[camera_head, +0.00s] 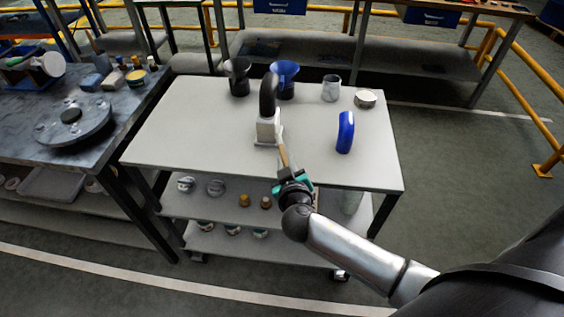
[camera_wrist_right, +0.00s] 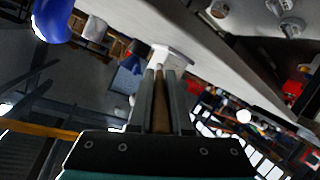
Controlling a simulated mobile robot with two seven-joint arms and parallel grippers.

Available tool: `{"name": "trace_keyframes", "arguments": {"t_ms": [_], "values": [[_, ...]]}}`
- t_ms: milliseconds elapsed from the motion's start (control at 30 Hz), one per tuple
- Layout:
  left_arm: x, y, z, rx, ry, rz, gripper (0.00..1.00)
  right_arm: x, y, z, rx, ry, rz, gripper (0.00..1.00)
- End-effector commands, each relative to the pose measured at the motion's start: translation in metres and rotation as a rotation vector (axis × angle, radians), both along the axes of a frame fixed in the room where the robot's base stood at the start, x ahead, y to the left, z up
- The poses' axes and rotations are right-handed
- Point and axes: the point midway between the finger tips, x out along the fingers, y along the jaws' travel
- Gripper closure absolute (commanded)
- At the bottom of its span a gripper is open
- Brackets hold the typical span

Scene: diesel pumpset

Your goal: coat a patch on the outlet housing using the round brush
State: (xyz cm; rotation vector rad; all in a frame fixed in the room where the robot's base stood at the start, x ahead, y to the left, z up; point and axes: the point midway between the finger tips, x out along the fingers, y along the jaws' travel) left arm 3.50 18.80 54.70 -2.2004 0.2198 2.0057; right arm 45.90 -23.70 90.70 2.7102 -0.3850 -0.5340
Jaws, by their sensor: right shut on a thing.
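My right gripper (camera_head: 293,185) is at the front edge of the white table. It is shut on a thin brush with a tan wooden handle (camera_head: 283,155), which points up and away from me. The handle also shows between the fingers (camera_wrist_right: 160,105) in the right wrist view. A dark curved elbow on a pale block-like base, which looks like the outlet housing (camera_head: 268,100), stands on the table just beyond the brush. The brush's far end overlaps the base in the picture; I cannot tell whether they touch. The bristles are not clear. My left gripper is not in view.
On the white table (camera_head: 190,125) are a blue curved piece (camera_head: 345,132), a black funnel (camera_head: 238,78), a blue funnel (camera_head: 285,80), a grey cup (camera_head: 331,88) and a round tin (camera_head: 365,98). The table's left part is clear. A dark workbench (camera_head: 40,150) stands left.

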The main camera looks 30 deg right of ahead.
Motion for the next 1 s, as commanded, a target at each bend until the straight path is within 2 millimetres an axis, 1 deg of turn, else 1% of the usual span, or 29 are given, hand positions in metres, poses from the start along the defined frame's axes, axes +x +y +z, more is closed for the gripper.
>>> {"name": "trace_keyframes", "arguments": {"t_ms": [67,233,500,767,1000], "values": [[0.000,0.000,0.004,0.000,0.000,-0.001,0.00,0.000,0.000,0.006,0.003,-0.001,-0.001,1.00],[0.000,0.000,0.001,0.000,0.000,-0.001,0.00,0.004,0.005,0.005,0.003,-0.001,-0.001,1.00],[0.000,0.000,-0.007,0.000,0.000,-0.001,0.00,0.018,0.023,0.004,0.003,-0.002,-0.001,1.00],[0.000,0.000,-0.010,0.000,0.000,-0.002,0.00,0.023,0.031,0.005,0.002,-0.002,-0.001,1.00],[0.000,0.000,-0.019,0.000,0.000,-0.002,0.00,0.034,0.048,0.004,0.004,-0.002,-0.002,1.00]]}}
